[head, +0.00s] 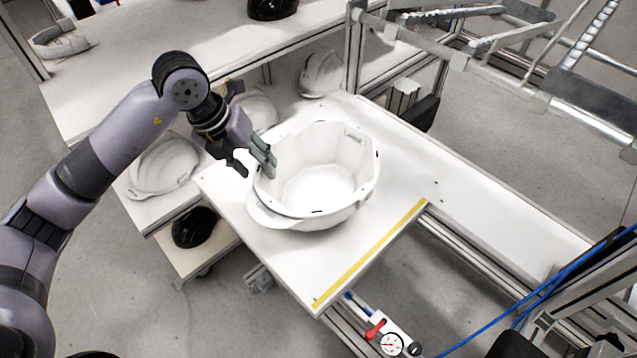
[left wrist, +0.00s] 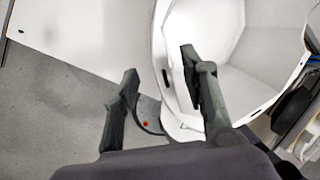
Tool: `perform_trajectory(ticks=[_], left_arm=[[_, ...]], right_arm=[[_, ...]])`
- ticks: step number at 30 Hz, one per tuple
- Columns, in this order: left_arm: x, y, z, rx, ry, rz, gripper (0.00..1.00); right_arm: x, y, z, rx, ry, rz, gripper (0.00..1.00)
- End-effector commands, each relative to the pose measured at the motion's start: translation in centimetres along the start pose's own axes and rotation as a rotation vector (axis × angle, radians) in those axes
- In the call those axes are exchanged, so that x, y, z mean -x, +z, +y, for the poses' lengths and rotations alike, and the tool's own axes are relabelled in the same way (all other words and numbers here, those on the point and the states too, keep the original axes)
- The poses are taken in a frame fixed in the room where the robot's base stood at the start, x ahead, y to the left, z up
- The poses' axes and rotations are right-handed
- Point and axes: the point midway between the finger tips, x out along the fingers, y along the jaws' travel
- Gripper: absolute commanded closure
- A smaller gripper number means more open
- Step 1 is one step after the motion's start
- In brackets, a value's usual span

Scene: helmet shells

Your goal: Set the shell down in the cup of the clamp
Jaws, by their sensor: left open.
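A white helmet shell (head: 318,178) sits open side up on the white table, its brim toward the front left. It fills the upper right of the left wrist view (left wrist: 235,50). My left gripper (head: 254,166) is open at the shell's left rim. In the left wrist view the gripper (left wrist: 160,90) has one finger over the shell's inside and the other outside the wall. I cannot tell whether either finger touches it. No clamp cup shows clearly; anything under the shell is hidden. My right gripper is not in view.
More white shells (head: 163,165) lie behind and left of the table (head: 408,172). A yellow strip (head: 370,250) marks its front edge. A gauge (head: 391,344) with a red-handled part is below that edge. A metal frame stands at the upper right. The table's right side is clear.

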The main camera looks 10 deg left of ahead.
Motion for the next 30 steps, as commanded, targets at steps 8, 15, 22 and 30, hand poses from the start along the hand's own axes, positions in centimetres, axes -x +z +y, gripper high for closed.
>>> perform_trajectory(ticks=[8, 15, 22, 30], left_arm=[[-2.0, 0.1, -0.1, 0.000, 0.001, 0.003, 0.60], [-5.5, 0.3, -0.1, 0.000, -0.001, 0.002, 0.60], [-6.3, 0.4, 0.0, -0.002, 0.000, 0.000, 0.60], [-6.2, 0.4, 0.0, -0.001, 0.000, -0.001, 0.72]], right_arm=[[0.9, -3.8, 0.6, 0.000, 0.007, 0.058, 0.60], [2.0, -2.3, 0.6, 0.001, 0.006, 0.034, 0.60], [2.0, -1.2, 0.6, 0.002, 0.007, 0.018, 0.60], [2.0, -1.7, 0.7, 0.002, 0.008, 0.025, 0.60]])
